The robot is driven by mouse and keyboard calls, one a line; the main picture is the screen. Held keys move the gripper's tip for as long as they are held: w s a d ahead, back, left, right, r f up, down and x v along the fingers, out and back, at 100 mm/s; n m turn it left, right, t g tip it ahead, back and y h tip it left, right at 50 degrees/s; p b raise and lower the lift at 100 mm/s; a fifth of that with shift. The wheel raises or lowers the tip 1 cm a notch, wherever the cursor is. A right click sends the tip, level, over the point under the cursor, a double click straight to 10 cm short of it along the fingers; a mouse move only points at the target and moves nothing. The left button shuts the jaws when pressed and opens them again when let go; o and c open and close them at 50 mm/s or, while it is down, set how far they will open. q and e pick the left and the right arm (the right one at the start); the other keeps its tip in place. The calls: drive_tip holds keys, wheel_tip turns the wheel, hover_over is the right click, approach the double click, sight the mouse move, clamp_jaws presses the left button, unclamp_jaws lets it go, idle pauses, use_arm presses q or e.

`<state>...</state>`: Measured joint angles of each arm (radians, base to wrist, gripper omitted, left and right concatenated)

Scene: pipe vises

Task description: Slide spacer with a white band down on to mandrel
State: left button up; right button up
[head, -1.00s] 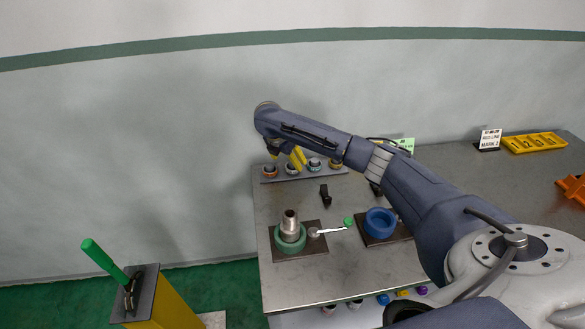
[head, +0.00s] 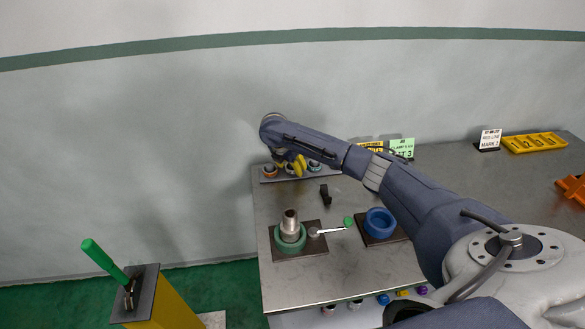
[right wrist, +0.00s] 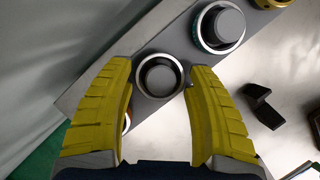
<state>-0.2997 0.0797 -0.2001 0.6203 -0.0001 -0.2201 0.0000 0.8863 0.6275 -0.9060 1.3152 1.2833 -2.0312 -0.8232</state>
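In the right wrist view, a dark spacer with a pale, whitish band (right wrist: 160,76) stands on the rack, between and just beyond my right gripper's yellow fingertips (right wrist: 160,80). The fingers are apart and appear not to touch it. In the head view, my right gripper (head: 292,163) is over the rack and hides much of that spacer. A grey stepped mandrel (head: 290,224) stands upright in the green vise (head: 290,242) on the near left of the table. My left gripper is not in view.
The rack (right wrist: 75,100) holds neighbouring spacers, one teal-banded (right wrist: 220,27) close by and one orange-banded (head: 270,171). A black block (head: 324,194), a green-tipped handle (head: 333,229) and a blue vise (head: 380,222) are on the table. A yellow post (head: 165,305) stands at the left.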

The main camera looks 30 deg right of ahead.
drive_tip(key=c, duration=0.8)
